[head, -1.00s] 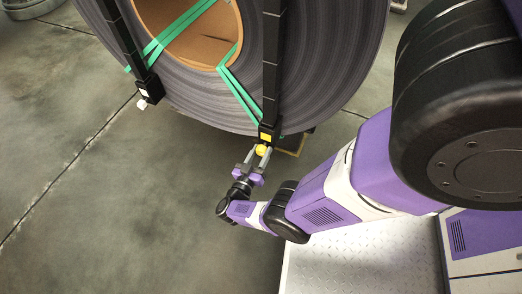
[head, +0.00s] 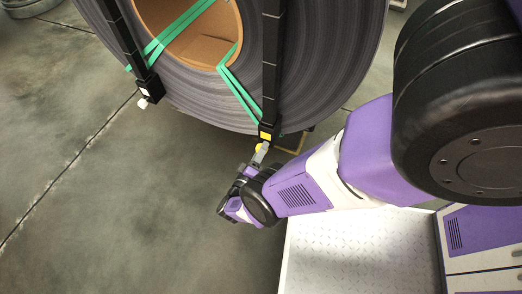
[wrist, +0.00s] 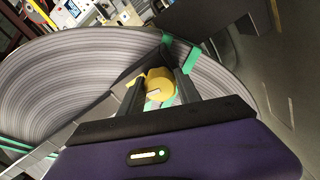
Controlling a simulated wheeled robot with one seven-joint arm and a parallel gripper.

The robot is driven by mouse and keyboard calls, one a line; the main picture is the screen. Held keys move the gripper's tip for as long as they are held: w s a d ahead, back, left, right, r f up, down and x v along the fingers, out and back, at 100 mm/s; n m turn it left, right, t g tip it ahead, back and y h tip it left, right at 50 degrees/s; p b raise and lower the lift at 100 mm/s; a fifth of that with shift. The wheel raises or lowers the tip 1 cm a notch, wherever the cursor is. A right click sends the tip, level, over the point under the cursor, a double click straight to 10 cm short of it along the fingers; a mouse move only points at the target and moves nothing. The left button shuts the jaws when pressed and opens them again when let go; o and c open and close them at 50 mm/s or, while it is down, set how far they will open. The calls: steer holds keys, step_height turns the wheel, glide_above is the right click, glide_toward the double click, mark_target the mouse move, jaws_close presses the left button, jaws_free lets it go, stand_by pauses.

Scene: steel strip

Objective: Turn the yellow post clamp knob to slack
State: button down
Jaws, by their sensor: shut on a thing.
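The yellow knob (wrist: 160,85) sits between my gripper's fingers (wrist: 158,92) in the wrist view. The fingers are shut on it, one on each side. In the head view, my gripper (head: 261,152) is at the lower end of the right black post (head: 271,75), and only a sliver of the yellow knob (head: 259,148) shows beside it. A yellow label (head: 265,136) is on the clamp just above. The knob's pointer or marks cannot be read.
A large grey steel strip coil (head: 330,60) with green straps (head: 240,95) stands behind the posts. The left black post (head: 130,40) has a white knob (head: 142,102) at its foot. Open concrete floor (head: 120,210) lies in front and to the left.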

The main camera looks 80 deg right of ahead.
steer(key=shift+f+n, duration=0.1)
steer(key=shift+n, duration=0.9)
steer(key=c, duration=0.9)
jaws_free()
steer(key=shift+o, duration=0.2)
steer(key=v, duration=0.7)
steer(key=shift+a, duration=0.4)
steer(key=shift+w, duration=0.1)
